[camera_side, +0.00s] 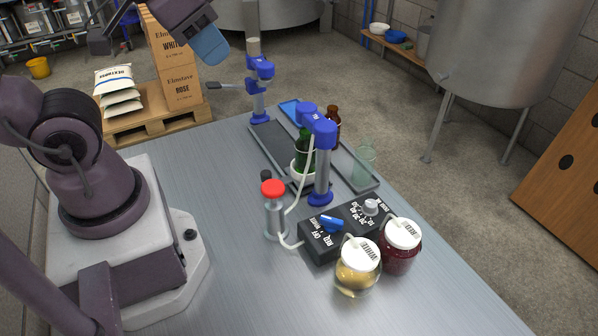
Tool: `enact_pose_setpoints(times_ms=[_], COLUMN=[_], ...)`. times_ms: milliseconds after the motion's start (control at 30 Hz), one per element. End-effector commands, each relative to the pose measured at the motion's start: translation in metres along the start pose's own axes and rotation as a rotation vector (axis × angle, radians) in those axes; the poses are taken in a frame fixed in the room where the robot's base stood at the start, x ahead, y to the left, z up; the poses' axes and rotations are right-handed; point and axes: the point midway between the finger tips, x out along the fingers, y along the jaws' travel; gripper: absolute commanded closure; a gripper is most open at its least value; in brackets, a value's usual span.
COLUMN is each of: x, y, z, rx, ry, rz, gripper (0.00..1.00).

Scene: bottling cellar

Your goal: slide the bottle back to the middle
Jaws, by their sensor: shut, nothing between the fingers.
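A dark green bottle (302,158) stands upright at a white round holder on the filling station, partly hidden behind the blue filler head (318,125) and its post. A brown bottle (334,122) stands behind it, partly hidden. I cannot tell which one the task means. My gripper (209,46) is at the top of the picture, with blue fingertips shut and empty. It is high above the table, left of and well apart from the bottles.
A second blue-clamped post (259,90) stands at the tray's far end. A black control box (347,228), two lidded jars (358,266) and a red-capped clear cylinder (274,212) stand in front of the bottles. The steel table (225,165) is clear left of the tray.

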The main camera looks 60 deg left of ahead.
Motion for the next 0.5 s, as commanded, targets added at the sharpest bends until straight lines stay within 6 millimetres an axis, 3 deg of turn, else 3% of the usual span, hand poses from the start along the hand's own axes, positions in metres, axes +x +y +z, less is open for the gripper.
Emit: enact_pose_setpoints(times_ms=[67, 167, 300, 367, 500], x=[0.0, 0.001, 0.021, 0.035, 0.076], y=[0.0, -0.002, -0.018, -0.026, -0.043], z=[0.0, 0.0, 0.006, 0.01, 0.022], rx=[0.0, -0.011, -0.085, -0.159, -0.503], ry=[0.0, -0.004, -0.105, -0.176, -0.331], rz=[0.0, -0.006, -0.028, -0.023, 0.019], gripper=[1.0, 0.77, 0.5, 0.5, 0.5])
